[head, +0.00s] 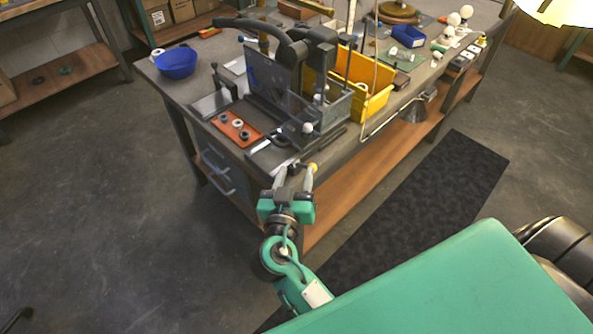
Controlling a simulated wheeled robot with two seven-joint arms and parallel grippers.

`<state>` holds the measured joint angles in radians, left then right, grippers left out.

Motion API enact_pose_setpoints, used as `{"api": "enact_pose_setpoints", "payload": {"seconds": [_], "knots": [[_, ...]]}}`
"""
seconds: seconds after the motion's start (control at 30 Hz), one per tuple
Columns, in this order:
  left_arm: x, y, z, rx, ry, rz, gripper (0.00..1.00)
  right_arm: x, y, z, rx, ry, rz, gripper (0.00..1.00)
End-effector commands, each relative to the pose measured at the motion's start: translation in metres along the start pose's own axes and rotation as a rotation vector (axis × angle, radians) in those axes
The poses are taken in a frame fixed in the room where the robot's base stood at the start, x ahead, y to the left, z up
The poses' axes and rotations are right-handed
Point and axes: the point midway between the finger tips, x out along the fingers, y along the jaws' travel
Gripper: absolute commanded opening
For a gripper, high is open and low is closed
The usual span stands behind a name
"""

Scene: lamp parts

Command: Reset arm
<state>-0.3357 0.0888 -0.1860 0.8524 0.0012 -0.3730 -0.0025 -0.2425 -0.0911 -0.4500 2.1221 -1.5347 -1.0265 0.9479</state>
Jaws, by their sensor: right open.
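My right gripper (295,170) is at the near corner of the workbench (185,88). Its two fingers are apart. A small yellow round piece (313,167) shows at the tip of its right finger; I cannot tell whether they touch. Just beyond the fingers is a dark fixture (270,82) with clear panels and a curved black handle. A rust-red tray (232,124) with a few small rings lies left of it. My left gripper is not in view.
A blue bowl (176,63) stands at the bench's left. A yellow bin (372,98) sits right of the fixture. White bulbs (466,11) stand at the far right. A wooden lower shelf (345,190) runs under the bench. A dark mat (420,205) lies on open floor.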

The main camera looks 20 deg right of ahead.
Motion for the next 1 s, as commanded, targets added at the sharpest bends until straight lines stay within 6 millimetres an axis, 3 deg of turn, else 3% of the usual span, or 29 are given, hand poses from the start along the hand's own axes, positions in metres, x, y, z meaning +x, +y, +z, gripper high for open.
{"api": "enact_pose_setpoints", "payload": {"seconds": [0.47, 0.57, 0.77, 1.0], "knots": [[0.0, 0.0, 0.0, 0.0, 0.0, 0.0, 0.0, 0.001, 0.003, 0.005, -0.005, -0.021, 0.0, 0.45], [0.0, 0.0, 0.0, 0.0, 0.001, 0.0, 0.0, 0.002, 0.014, 0.023, -0.022, -0.096, -0.002, 0.45], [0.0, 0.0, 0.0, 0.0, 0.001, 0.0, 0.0, -0.006, 0.051, 0.085, -0.095, -0.39, -0.052, 0.45], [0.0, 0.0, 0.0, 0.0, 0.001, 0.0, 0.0, -0.043, 0.085, 0.146, -0.205, -0.742, -0.241, 0.45]]}}
